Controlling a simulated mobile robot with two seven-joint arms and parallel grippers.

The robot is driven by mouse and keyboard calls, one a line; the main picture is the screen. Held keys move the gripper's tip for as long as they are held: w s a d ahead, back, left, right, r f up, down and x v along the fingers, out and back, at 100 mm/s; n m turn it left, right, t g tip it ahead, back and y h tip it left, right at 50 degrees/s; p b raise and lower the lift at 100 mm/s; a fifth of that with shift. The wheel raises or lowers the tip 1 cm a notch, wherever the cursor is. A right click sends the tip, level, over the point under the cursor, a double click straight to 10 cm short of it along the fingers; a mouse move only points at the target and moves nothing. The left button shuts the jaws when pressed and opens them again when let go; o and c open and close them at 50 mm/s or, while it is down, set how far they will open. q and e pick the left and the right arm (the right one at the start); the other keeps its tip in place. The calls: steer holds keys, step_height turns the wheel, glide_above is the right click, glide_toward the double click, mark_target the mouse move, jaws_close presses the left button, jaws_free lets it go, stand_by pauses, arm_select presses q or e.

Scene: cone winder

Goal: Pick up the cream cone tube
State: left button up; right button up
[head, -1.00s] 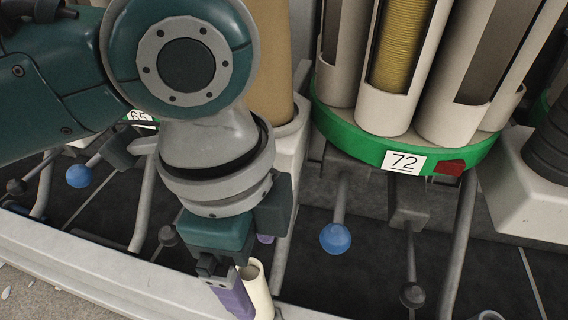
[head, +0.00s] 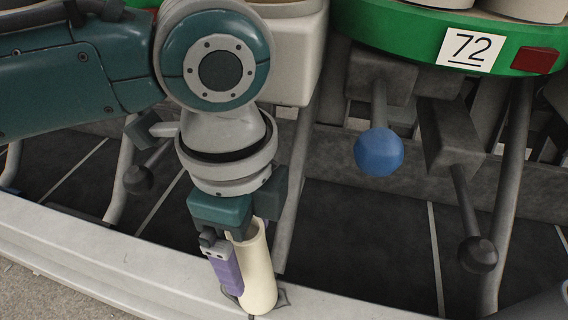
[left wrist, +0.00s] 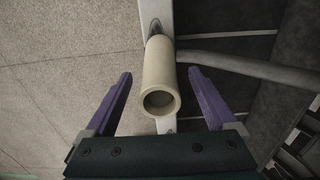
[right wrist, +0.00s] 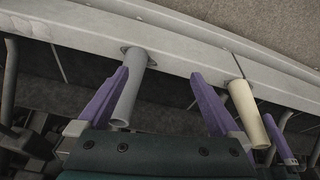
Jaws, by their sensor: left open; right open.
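The cream cone tube (head: 258,275) stands on the pale rail at the machine's front in the head view. My left gripper (head: 244,272) comes down over it, with one purple finger at the tube's left and the other mostly hidden behind. In the left wrist view the cream tube (left wrist: 158,70) shows its open end between the spread fingers of my left gripper (left wrist: 160,74), with a gap on each side. My right gripper (right wrist: 159,73) is open and empty; the cream tube (right wrist: 248,112) stands outside its right finger.
A grey tube (right wrist: 130,92) stands on the rail (right wrist: 190,75), close to my right gripper's left finger. In the head view, a blue ball knob (head: 379,152), a dark knob (head: 477,255) and a green ring marked 72 (head: 400,25) lie right of my left arm.

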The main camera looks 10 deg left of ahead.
arm_select(q)
step_height(320, 180, down, 2)
steer(key=shift+f+b, duration=0.15)
steer(key=shift+b, duration=0.2)
jaws_close()
stand_by(0.5)
